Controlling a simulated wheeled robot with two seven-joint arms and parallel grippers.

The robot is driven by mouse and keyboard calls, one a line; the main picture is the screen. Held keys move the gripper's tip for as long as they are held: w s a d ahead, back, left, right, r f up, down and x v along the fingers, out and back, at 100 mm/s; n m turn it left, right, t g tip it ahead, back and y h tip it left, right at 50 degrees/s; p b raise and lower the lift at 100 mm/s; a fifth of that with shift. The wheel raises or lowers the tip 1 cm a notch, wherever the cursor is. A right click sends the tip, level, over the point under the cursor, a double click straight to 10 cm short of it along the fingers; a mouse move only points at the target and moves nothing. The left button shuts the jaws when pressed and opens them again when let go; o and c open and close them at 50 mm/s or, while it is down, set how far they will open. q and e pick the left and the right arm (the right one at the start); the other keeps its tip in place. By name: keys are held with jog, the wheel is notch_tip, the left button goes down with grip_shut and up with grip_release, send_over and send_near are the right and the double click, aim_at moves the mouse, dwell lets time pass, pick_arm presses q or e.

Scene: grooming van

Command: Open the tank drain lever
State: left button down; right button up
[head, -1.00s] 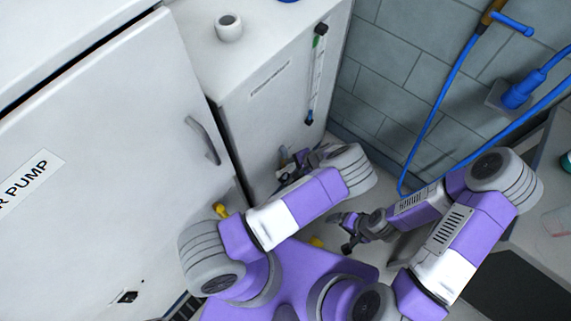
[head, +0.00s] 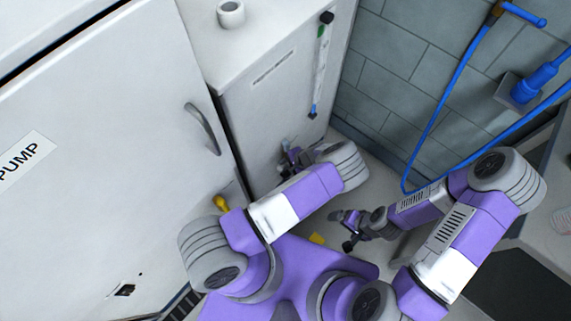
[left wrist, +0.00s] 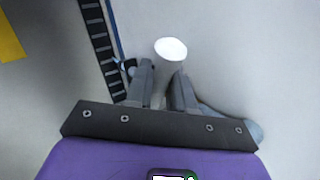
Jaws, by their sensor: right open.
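My left gripper (head: 290,158) is low at the front of the white tank cabinet (head: 262,105), partly hidden by my own forearm. In the left wrist view its two fingers (left wrist: 163,82) stand apart on either side of a pale grey part with a white round end (left wrist: 171,49). I cannot tell whether this is the drain lever or whether the fingers touch it. A blue-grey rounded part (left wrist: 235,122) shows behind the gripper's right side. My right gripper (head: 347,230) is open and empty, above the floor right of the left one.
A white pump cabinet door (head: 110,150) with a grey handle (head: 203,128) stands at left. A yellow part (head: 221,202) is low beside it. A sight tube (head: 320,65) is on the tank front. Blue hoses (head: 450,90) hang on the tiled wall at right.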

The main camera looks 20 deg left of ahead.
dwell(0.4)
pick_arm(q)
jog(key=shift+w+d+r+m+g+y, duration=0.1)
jog(key=shift+w+r+m+g+y, duration=0.15)
jog(key=shift+g, duration=0.3)
jog(key=shift+w+d+r+m+g+y, duration=0.15)
jog(key=shift+r+g+y, duration=0.1)
jog(key=shift+g, duration=0.3)
jog(key=shift+a, duration=0.1)
